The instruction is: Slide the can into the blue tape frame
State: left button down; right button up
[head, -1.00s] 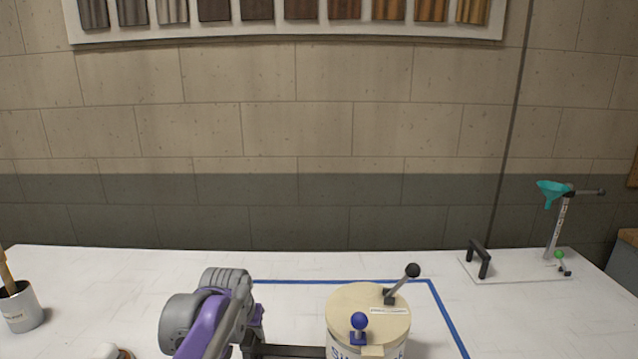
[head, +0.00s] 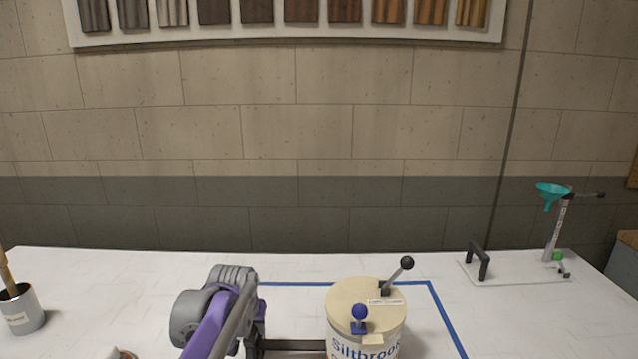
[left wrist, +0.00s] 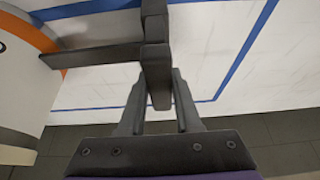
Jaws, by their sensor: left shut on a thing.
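A cream-lidded can (head: 366,318) with blue lettering stands on the white table at the bottom of the head view. Its lid carries a lever with a black knob and a blue knob. Blue tape (head: 446,318) runs behind the can and along its right; the frame's near part is out of view. The can shows at the left edge of the left wrist view (left wrist: 18,85), with an orange band. My left gripper (left wrist: 157,75), left of the can, is shut on a black handle bar (left wrist: 95,56) that reaches to the can. The bar also shows in the head view (head: 290,345). My right gripper is out of view.
A white plate (head: 510,271) with a black handle and a stand with a teal funnel (head: 552,194) is at the back right. A grey cup (head: 20,312) with a stick stands at the far left.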

pick_arm(q)
jog(key=w+p, duration=0.2)
jog(key=w, duration=0.4)
dwell(0.6)
jog(key=shift+w, duration=0.15)
jog(key=shift+w+p, duration=1.95)
jog(key=shift+w, duration=1)
jog(key=c, duration=0.5)
grip_release()
